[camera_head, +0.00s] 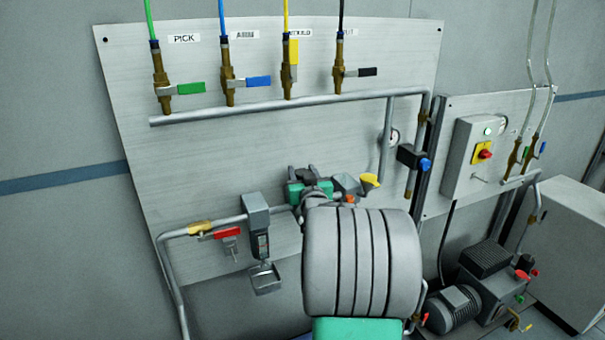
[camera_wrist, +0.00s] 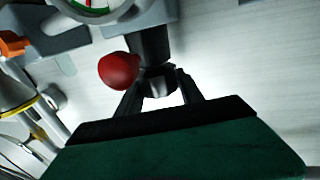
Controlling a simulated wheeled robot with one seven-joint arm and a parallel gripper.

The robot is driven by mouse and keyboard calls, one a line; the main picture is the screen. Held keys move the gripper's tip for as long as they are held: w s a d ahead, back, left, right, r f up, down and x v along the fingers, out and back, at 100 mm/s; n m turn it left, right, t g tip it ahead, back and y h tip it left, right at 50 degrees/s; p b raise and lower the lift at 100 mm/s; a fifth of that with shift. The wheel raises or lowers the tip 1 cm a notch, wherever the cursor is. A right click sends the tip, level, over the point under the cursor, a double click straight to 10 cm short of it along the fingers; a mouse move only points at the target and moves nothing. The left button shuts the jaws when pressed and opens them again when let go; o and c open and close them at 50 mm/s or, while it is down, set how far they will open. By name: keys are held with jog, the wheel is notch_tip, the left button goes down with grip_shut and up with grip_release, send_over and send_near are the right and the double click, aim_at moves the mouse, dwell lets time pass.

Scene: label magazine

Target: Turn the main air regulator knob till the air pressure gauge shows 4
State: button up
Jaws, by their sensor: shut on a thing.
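In the wrist view my gripper (camera_wrist: 158,84) is shut on a dark knob (camera_wrist: 156,76), with one finger on each side. The knob sits at the end of a black body (camera_wrist: 150,44), and I take it for the main air regulator knob. A round gauge (camera_wrist: 94,5) with a white face and green and red marks is cut off by the top edge, so its reading cannot be told. In the head view the green gripper body (camera_head: 297,190) is at the wall panel. My arm hides the fingertips, the knob and that gauge there.
A red ball (camera_wrist: 118,71) is close beside the left finger. On the panel (camera_head: 220,140) are several valves with coloured levers, a red-handled valve (camera_head: 228,232), a grey filter unit (camera_head: 258,232) and a yellow knob (camera_head: 369,180). A blue knob (camera_head: 425,165) is further right.

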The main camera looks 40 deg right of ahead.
jog(key=shift+f+b, duration=0.15)
jog(key=shift+b, duration=0.2)
jog(key=y+b, duration=0.1)
jog(key=b, duration=0.1)
jog(key=n+t+y+b, duration=0.1)
jog(key=b, duration=0.1)
jog(key=shift+d+f+n, duration=0.1)
jog(key=shift+f+n, duration=0.2)
jog(key=n+t+y+b, duration=0.1)
jog(key=n+y+b, duration=0.1)
jog(key=b, duration=0.3)
jog(key=shift+y, duration=0.8)
jog(key=n+y, duration=0.1)
jog(key=y, duration=0.1)
jog(key=n+y+b, duration=0.1)
jog(key=shift+r+n+y, duration=0.3)
jog(key=shift+r+y, duration=0.05)
jog(key=shift+y, duration=0.05)
jog(key=n+y, duration=0.1)
jog(key=y+p, duration=0.1)
jog(key=shift+r+n+y, duration=0.2)
jog(key=shift+n+y, duration=0.2)
jog(key=shift+a+n+y+p, duration=0.2)
jog(key=shift+n+y+p, duration=0.1)
jog(key=shift+y+p, duration=0.2)
jog(key=shift+y, duration=0.3)
